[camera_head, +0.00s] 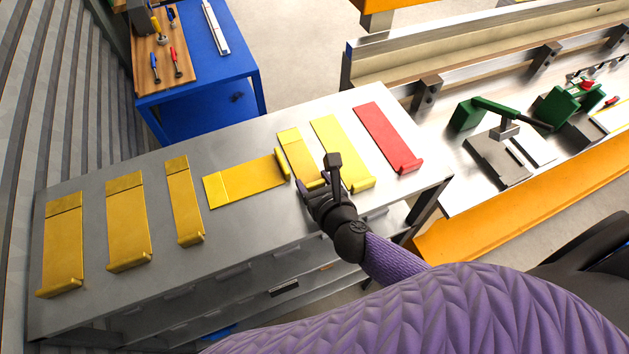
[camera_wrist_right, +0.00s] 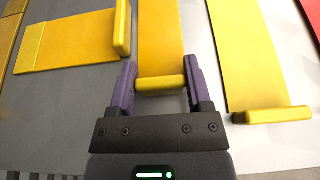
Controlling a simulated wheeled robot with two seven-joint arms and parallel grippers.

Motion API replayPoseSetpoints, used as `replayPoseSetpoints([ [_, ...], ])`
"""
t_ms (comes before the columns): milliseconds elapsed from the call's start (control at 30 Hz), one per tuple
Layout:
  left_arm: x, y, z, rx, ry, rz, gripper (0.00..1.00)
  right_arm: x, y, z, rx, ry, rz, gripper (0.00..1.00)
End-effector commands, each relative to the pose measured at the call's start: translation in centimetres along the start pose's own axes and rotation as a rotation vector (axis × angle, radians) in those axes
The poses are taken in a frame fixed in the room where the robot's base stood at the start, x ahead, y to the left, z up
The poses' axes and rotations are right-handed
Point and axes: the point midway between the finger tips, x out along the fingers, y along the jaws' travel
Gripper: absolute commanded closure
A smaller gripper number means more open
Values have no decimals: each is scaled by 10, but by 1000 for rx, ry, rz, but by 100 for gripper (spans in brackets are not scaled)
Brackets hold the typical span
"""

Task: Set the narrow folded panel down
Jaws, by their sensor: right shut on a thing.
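The narrow folded panel (camera_head: 294,146) is a yellow strip with a raised lip at its near end, in the row of panels on the grey table (camera_head: 225,265). My right gripper (camera_head: 317,178) is shut on this lip end. In the right wrist view, the purple fingers of the gripper (camera_wrist_right: 163,85) stand on both sides of the narrow panel (camera_wrist_right: 159,35). The panel lies level, on or very close to the tabletop; I cannot tell whether it touches. My left gripper is out of view.
A yellow panel lying crosswise (camera_head: 243,182) is close on the left, its lip near the held panel. A wider yellow panel (camera_head: 338,145) and a red panel (camera_head: 383,132) lie to the right. Several yellow panels lie farther left. A blue bench (camera_head: 205,95) stands behind.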

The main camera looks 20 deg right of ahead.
Motion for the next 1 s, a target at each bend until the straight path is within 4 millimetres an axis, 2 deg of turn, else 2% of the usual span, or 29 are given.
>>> replayPoseSetpoints([
  [67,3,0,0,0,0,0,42,1,0,-4,0,1,0,93],
  [100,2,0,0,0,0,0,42,1,0,-3,0,1,0,30],
  [233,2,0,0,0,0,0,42,1,0,-3,0,1,0,3],
  [567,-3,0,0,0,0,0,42,-4,0,2,0,1,0,2],
  [667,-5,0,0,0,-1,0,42,-22,0,1,0,3,2,2],
  [900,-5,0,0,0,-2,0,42,-86,0,-1,0,5,1,2],
  [1000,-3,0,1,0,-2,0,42,-105,0,-1,0,3,1,2],
])
